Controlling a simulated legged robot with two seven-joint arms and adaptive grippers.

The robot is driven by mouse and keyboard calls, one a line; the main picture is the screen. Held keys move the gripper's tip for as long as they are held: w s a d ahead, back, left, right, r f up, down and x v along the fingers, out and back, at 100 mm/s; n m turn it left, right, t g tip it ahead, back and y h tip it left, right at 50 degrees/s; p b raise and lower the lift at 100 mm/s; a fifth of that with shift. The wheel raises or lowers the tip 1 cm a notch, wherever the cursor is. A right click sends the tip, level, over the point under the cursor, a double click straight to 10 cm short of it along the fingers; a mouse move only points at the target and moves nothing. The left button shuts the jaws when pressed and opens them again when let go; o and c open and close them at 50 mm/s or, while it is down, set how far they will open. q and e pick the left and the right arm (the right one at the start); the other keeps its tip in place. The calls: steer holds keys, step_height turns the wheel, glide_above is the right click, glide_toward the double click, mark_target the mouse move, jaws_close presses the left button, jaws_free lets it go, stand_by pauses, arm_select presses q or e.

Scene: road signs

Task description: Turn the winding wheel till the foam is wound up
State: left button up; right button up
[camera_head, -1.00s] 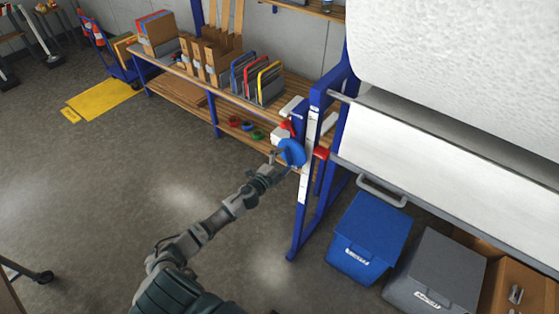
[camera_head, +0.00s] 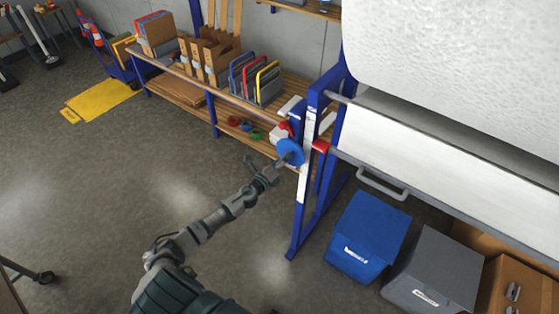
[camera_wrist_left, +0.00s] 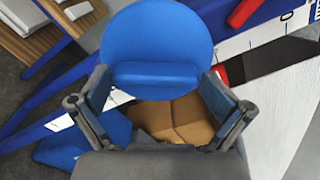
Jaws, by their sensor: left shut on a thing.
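The blue winding wheel (camera_head: 291,152) sits on the near side of the blue and white frame post (camera_head: 305,170). My left gripper (camera_head: 276,166) is at the wheel. In the left wrist view the wheel is a blue disc (camera_wrist_left: 157,38) with a thick blue grip bar (camera_wrist_left: 156,76) across its face. The fingers of my left gripper (camera_wrist_left: 157,92) are on the two ends of this bar, shut on it. The white foam shows as a large roll (camera_head: 455,60) at the upper right, with a white sheet (camera_head: 430,150) below. My right gripper is out of view.
A blue bin (camera_head: 370,235) and a grey bin (camera_head: 436,272) stand under the frame. A wooden bench (camera_head: 290,88) with files and boxes is behind the wheel. A yellow mat (camera_head: 102,100) lies far left.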

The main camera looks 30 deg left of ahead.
arm_select(q)
steer(key=shift+w+a+r+m, duration=0.3)
steer(key=shift+a+r+m, duration=0.05)
steer(key=shift+r+m, duration=0.2)
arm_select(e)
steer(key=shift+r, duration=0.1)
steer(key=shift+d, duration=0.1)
arm_select(q)
steer(key=o, duration=0.7)
steer(key=shift+s+f, duration=0.1)
steer(key=s+f, duration=0.1)
steer(key=s, duration=1.1)
steer(key=shift+a, duration=0.15)
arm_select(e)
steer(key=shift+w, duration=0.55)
